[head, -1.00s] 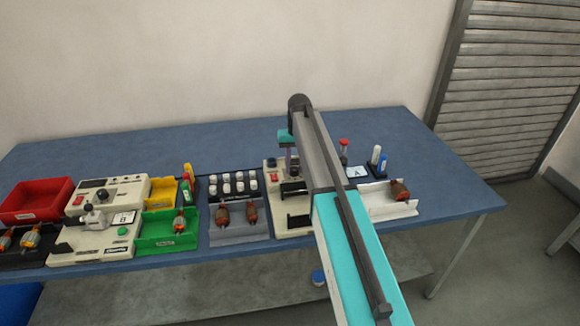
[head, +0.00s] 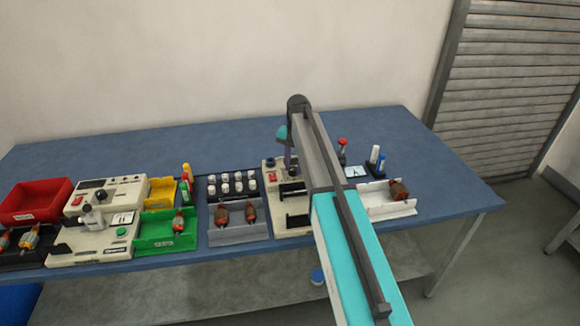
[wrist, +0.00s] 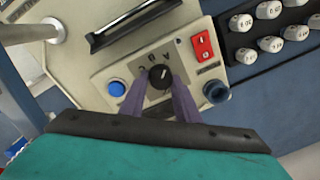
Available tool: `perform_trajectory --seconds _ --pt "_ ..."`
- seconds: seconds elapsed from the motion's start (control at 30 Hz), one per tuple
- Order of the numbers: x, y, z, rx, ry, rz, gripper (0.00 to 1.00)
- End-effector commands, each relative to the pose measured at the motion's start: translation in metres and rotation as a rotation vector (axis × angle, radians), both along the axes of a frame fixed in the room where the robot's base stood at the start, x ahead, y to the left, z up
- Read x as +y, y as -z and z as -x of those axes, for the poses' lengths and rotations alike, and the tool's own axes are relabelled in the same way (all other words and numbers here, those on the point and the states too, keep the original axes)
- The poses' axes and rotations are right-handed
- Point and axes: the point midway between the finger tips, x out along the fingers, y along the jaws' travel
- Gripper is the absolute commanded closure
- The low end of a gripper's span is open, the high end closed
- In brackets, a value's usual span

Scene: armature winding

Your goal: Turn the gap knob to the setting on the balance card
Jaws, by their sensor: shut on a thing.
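The black gap knob (wrist: 160,72) sits on a dial plate with dark marks on the cream machine in the wrist view. A light pointer line shows on its top; I cannot read the setting surely. My gripper (wrist: 158,84) is shut on the knob, its two purple-grey fingers on either side. In the head view my gripper (head: 288,160) reaches down at the machine (head: 299,230), and my arm hides the knob. A white card with a letter like A (head: 356,171) stands right of my arm; I cannot tell whether it is the balance card.
A blue button (wrist: 117,89), a red switch (wrist: 202,46) and a dark round socket (wrist: 216,92) lie close around the knob. A rack of white labelled caps (wrist: 268,11) is beside the machine. A white tray (head: 385,207) with an armature stands to the right.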

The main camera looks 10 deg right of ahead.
Motion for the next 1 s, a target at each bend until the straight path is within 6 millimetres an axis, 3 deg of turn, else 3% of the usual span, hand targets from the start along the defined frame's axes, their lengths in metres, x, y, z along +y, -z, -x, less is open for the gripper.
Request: perform_trajectory --seconds 0.27,0.3,0.4,0.77,1.0 --pt "0.002 0.002 0.004 0.013 -0.001 -0.003 0.94" --pt "0.002 0.002 0.004 0.013 -0.002 -0.003 0.68" --pt "0.002 0.002 0.003 0.01 -0.002 -0.002 0.53" --pt "0.001 0.0 0.002 0.006 -0.002 -0.002 0.53" --pt "0.001 -0.013 0.001 0.003 -0.002 -0.002 0.53"
